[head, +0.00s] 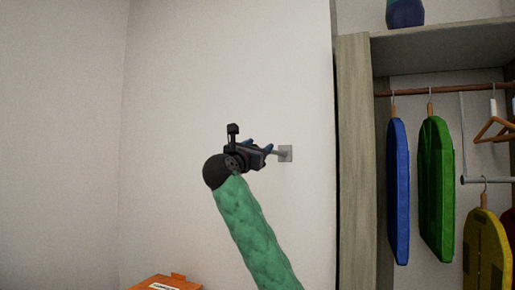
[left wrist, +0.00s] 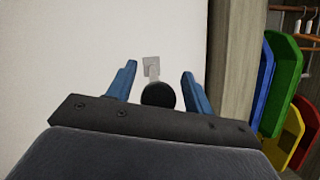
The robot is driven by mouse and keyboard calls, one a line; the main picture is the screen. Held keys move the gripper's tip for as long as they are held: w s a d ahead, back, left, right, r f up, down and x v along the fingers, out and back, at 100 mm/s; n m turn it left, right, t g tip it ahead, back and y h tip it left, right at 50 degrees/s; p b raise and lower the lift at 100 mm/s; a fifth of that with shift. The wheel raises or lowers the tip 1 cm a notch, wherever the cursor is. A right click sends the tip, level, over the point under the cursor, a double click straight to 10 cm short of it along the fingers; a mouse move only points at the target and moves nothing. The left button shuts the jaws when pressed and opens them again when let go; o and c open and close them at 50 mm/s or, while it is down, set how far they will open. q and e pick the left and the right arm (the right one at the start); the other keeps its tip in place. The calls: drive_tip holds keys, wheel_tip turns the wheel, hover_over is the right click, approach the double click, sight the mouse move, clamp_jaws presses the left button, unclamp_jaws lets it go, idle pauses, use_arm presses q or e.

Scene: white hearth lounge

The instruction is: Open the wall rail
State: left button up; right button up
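The wall rail (head: 278,153) shows as a short pale rod standing out from a small square grey plate (head: 285,153) on the white wall. In the left wrist view, the plate (left wrist: 151,67) is straight ahead, and the rail's black round end (left wrist: 158,95) points toward me. My left gripper (head: 262,148) is at the rail. Its two blue fingers (left wrist: 159,69) are apart, one on each side of the black end, with visible gaps. Part of the rail is hidden behind the gripper in the head view. My right gripper is not in view.
A wooden wardrobe (head: 354,160) stands to the right, with a blue board (head: 398,190), a green board (head: 436,185) and a yellow board (head: 487,250) hanging inside. A dark blue vase (head: 405,13) stands on top. An orange box (head: 165,283) is at the bottom. The wall left of the gripper is clear.

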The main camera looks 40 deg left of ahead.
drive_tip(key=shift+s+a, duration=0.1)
use_arm(q)
drive_tip(key=shift+s+f, duration=0.3)
drive_tip(key=shift+s, duration=0.2)
drive_tip(key=b+v, duration=0.2)
drive_tip(key=v, duration=0.4)
drive_tip(key=shift+s, duration=0.3)
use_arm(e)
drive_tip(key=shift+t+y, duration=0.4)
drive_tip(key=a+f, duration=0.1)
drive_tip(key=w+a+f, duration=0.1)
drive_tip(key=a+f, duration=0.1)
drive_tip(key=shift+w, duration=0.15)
use_arm(q)
drive_tip(key=shift+d, duration=0.1)
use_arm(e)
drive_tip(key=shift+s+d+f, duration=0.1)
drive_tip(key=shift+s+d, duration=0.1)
